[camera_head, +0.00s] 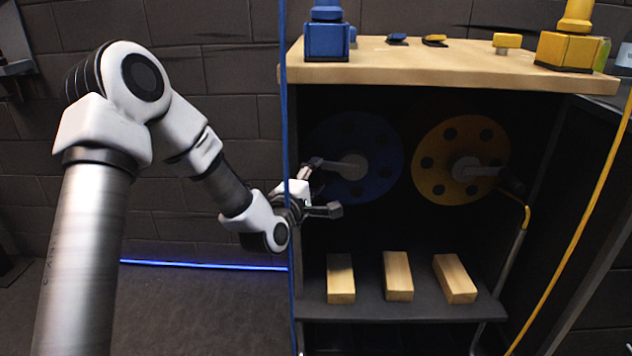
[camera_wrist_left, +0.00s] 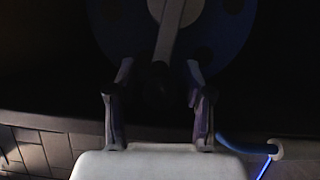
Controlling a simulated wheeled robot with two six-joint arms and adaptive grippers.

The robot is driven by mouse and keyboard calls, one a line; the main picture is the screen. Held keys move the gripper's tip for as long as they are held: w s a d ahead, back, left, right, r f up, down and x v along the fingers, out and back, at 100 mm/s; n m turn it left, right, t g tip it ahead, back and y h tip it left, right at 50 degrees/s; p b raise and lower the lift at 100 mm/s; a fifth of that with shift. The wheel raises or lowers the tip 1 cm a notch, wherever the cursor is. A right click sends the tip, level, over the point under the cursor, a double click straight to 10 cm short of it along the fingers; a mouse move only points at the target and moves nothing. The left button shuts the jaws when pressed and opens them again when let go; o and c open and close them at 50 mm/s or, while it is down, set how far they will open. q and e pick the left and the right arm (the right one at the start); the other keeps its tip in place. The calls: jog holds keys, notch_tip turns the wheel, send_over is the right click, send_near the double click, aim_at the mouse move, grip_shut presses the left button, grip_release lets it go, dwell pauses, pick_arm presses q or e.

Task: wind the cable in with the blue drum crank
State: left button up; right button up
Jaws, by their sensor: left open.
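The blue drum (camera_head: 376,158) is a disc with holes inside the dark cabinet, left of the yellow drum. Its pale crank arm (camera_head: 345,166) runs from the hub to the left. My left gripper (camera_head: 328,186) is open in front of the blue drum's left edge. In the left wrist view, the blue drum (camera_wrist_left: 232,40) is beyond my left gripper (camera_wrist_left: 158,85), and the crank arm (camera_wrist_left: 166,38) comes down toward the space between the fingers. A dark knob seems to sit there, but it is too dim to tell contact. My right gripper is not in view.
The yellow drum (camera_head: 435,165) with its own crank is on the right. A blue cable (camera_head: 286,120) hangs at the cabinet's left side, and a yellow cable (camera_head: 570,255) on the right. Wooden blocks (camera_head: 398,276) lie on the lower shelf (camera_head: 370,310). The wooden top (camera_head: 440,68) overhangs the drums.

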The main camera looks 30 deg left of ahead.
pick_arm(q)
jog(key=shift+w, duration=0.25)
grip_shut()
jog(key=shift+r+p, duration=0.45)
jog(key=shift+p, duration=0.3)
jog(key=w+d+r+m+g+y+p, duration=0.2)
jog(key=w+d+r+m+g+p, duration=0.2)
jog(key=p, duration=1.7)
jog(key=d+r+m+g, duration=0.1)
jog(key=d+r+m, duration=0.2)
jog(key=m, duration=0.5)
jog(key=shift+w+d+r+g+y+p, duration=0.2)
jog(key=shift+w+g+y+p, duration=0.1)
jog(key=shift+y+p, duration=0.1)
jog(key=shift+d+f, duration=0.1)
jog(key=shift+d, duration=0.05)
